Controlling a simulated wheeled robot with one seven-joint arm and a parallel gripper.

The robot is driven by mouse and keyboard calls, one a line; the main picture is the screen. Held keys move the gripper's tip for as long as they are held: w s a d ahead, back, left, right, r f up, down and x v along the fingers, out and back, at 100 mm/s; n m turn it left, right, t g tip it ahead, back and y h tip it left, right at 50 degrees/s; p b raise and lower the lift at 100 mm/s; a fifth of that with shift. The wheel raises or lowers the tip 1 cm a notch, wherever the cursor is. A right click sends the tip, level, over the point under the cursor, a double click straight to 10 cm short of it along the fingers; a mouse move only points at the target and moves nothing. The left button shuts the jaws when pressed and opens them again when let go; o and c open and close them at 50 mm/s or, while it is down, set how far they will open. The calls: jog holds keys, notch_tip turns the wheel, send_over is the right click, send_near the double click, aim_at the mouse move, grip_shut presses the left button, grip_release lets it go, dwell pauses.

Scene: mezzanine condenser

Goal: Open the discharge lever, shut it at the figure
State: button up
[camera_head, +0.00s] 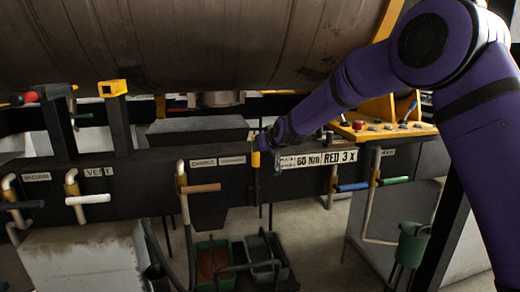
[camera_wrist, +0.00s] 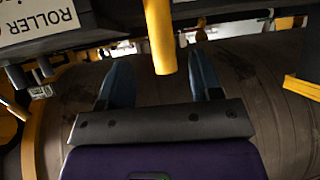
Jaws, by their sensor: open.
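The discharge lever appears to be the yellow-handled one (camera_head: 256,160) on the dark beam, just right of the small "discharge" label (camera_head: 231,160). My gripper (camera_head: 262,141) is at this handle, coming from the upper right; its fingers are too small to make out in the head view. In the wrist view a yellow bar (camera_wrist: 160,35) hangs between the two open fingers of my gripper (camera_wrist: 160,62). There are gaps on both sides of it. A white sign (camera_head: 318,158) reading "60 Nm RED 3x" is right of the lever. No dial or gauge figure is readable.
Other levers line the beam: brown (camera_head: 200,188), white (camera_head: 92,199), black (camera_head: 22,205), blue (camera_head: 352,187) and green (camera_head: 393,181). A large drum (camera_head: 190,40) hangs above. Bins (camera_head: 280,272) stand below. A control panel (camera_head: 385,130) is at the right.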

jog(key=shift+v, duration=0.9)
jog(key=shift+f, duration=0.15)
dwell(0.5)
